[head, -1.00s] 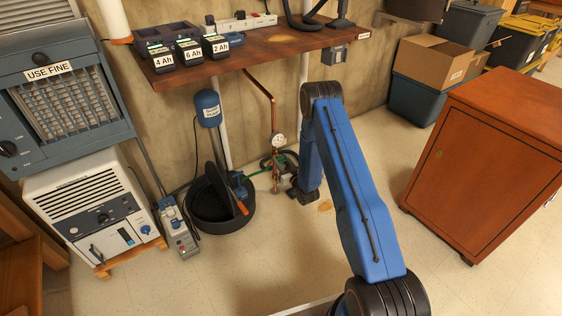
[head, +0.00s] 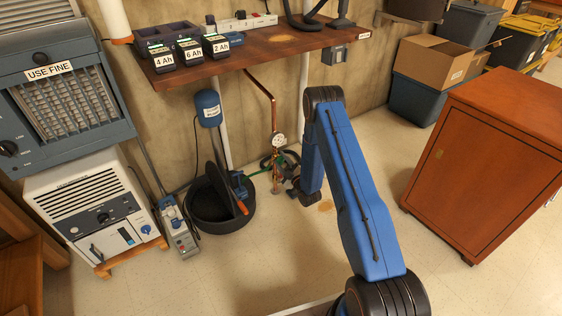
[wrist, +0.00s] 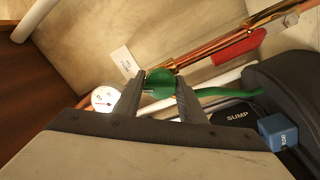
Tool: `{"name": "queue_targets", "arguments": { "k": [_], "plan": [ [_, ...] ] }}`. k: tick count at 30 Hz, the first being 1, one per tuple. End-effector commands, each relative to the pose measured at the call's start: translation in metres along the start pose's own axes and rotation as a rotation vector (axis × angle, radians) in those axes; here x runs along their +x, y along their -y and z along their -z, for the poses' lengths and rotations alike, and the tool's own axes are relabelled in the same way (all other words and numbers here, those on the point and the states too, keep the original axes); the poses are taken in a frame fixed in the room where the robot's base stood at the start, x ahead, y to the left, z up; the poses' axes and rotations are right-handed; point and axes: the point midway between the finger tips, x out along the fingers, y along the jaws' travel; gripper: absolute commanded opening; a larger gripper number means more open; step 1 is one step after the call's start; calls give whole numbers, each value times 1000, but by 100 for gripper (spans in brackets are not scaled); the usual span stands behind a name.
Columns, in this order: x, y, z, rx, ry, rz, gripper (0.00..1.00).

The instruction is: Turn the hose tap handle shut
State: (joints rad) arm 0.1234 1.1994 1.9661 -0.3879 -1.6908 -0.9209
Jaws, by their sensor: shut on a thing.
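The green round tap handle (wrist: 160,83) shows between my fingertips in the wrist view. My gripper (wrist: 160,88) is shut on it, one finger on each side. In the head view the brass tap and pipe (head: 276,168) stand by the wall under the shelf, with my gripper (head: 293,186) just to the right. The handle is too small to make out there. A green hose (wrist: 217,92) runs to the right of the handle in the wrist view.
A round pressure gauge (wrist: 104,99) is close left of my fingers. A copper pipe (wrist: 205,48) and a red piece (wrist: 238,48) lie beyond. The black sump tub (head: 205,215) stands left of the tap. Open floor (head: 250,265) lies in front; a wooden cabinet (head: 480,175) stands right.

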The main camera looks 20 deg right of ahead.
Motion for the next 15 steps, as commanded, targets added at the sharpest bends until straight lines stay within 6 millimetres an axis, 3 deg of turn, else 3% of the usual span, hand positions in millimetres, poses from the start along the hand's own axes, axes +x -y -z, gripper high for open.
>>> {"name": "queue_targets", "arguments": {
  "k": [15],
  "plan": [
    [-1,4,1,-377,-43,12,15]
  ]
}}
